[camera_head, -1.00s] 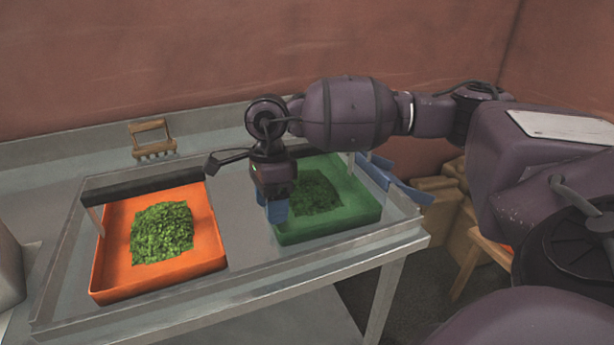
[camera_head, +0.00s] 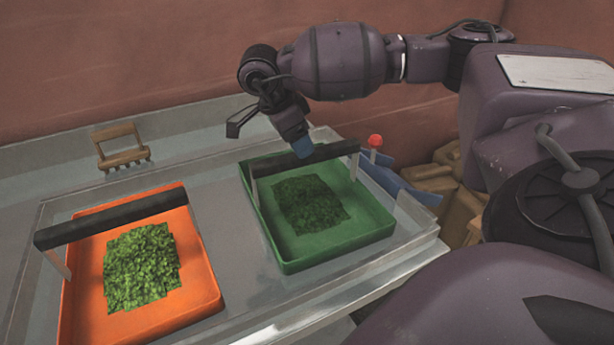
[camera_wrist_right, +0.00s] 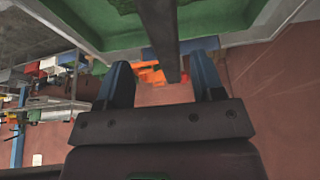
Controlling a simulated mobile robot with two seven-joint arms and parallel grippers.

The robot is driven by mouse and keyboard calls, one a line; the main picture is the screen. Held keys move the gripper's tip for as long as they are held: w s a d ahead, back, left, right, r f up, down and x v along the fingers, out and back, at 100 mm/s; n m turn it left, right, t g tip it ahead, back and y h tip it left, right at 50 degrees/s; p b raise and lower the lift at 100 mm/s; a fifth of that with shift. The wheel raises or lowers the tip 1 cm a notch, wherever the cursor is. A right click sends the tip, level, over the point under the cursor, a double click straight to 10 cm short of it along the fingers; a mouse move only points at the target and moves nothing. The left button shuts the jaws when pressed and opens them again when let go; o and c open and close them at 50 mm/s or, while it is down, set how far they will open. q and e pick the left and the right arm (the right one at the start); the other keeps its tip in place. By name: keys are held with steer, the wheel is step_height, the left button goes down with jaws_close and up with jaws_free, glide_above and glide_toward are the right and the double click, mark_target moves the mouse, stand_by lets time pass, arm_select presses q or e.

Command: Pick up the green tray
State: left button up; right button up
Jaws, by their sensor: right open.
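The green tray (camera_head: 335,238) lies on the grey table at right of centre in the head view, with a heap of green leaves (camera_head: 310,205) in it. A black bar handle (camera_head: 337,152) on pale posts spans its far side. My right gripper (camera_head: 303,149) points down at the middle of this bar, its blue fingers overlapping it. In the right wrist view the open fingers (camera_wrist_right: 162,80) stand on either side of the dark bar (camera_wrist_right: 158,38), with gaps showing beside it. The green tray's rim (camera_wrist_right: 228,36) shows beyond. My left gripper is not in view.
An orange tray (camera_head: 205,283) with green leaves and its own black handle (camera_head: 110,217) lies to the left. A wooden rake-like tool (camera_head: 120,147) is behind it. A red knob (camera_head: 375,141) and blue part (camera_head: 400,187) are right of the green tray.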

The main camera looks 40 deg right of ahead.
mark_target(308, 158)
steer(key=shift+w+d+x, duration=0.1)
steer(key=shift+d+x, duration=0.05)
steer(key=shift+x, duration=1.5)
steer(key=shift+w+d+x, duration=0.15)
steer(key=shift+x, duration=1.45)
jaws_close()
steer(key=shift+r, duration=0.1)
